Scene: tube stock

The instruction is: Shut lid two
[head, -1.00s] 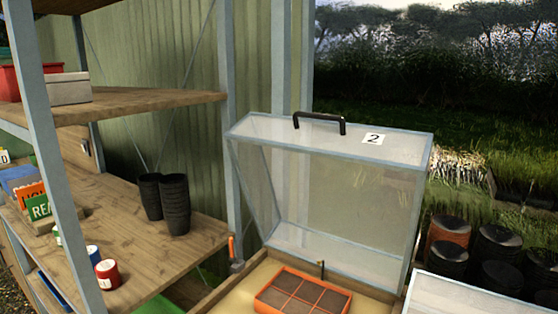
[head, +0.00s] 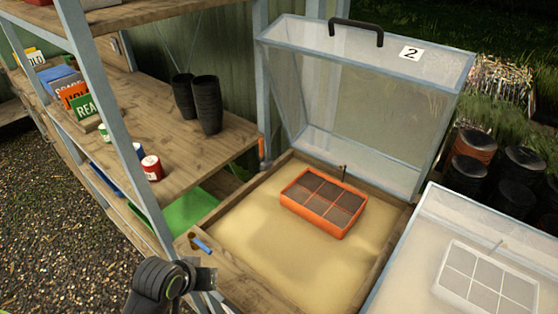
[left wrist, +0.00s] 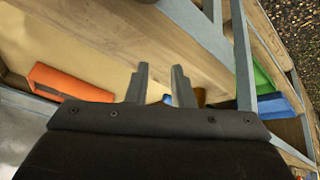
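Lid two (head: 370,105) is a clear panelled lid in a pale frame, marked with a "2" label (head: 411,53). It stands raised at the back of a wooden frame bed (head: 255,287). Its black handle (head: 357,26) is at the top edge. My left arm shows at the bottom left of the head view, low in front of the bed and well away from the lid. In the left wrist view my left gripper (left wrist: 160,74) has its two fingers apart with nothing between them. My right gripper is not in view.
An orange cell tray (head: 322,203) sits on sand in the bed; it also shows in the left wrist view (left wrist: 70,83). A small blue-handled tool (head: 202,244) lies on the bed's edge. A closed clear lid (head: 420,255) is at right. Shelving (head: 180,140) holding black pots stands left.

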